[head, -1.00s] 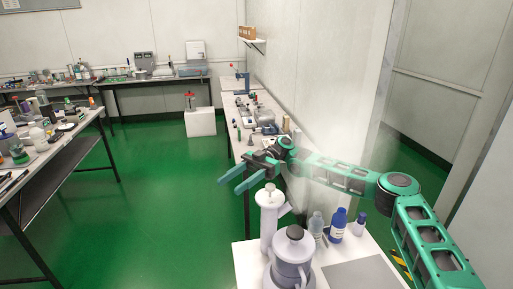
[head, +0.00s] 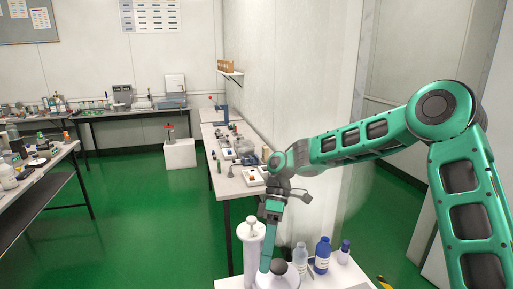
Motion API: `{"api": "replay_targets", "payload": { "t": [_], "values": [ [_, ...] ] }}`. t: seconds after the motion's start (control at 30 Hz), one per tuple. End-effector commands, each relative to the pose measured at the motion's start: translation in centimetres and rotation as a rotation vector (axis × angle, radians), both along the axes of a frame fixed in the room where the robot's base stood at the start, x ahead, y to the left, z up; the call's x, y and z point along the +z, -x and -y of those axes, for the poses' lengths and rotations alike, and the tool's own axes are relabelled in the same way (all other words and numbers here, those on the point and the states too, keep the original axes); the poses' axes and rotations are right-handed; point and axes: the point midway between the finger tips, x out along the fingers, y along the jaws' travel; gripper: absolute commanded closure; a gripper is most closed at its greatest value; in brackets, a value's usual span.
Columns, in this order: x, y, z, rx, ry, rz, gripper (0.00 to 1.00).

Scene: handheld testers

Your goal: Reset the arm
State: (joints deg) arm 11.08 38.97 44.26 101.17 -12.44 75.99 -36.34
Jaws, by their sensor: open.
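My green arm (head: 365,137) reaches in from the right, bent at a raised elbow. My gripper (head: 268,240) hangs at its end, pointing down above the near white table. Its fingers are seen nearly edge-on, and the gap between them is hard to make out. It is apart from the arm's base side and overlaps in view the space between a tall white cylinder (head: 250,245) and a white round device with a dark knob (head: 279,268). I cannot tell whether it touches either. I see nothing held in it.
A blue bottle (head: 322,256), a clear bottle (head: 300,257) and a small dark-capped bottle (head: 344,252) stand right of the gripper. A long bench (head: 233,187) with testers lies behind along the wall.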

Motion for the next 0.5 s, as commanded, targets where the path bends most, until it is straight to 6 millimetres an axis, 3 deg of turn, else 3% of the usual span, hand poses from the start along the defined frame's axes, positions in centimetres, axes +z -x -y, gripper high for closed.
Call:
{"api": "replay_targets", "payload": {
  "t": [0.27, 0.5],
  "values": [
    [1.3, 1.1, 10.2, -0.318, 0.326, 0.105, 0.53],
    [3.7, 3.6, 19.1, -0.643, 0.541, 0.187, 0.53]
  ]
}}
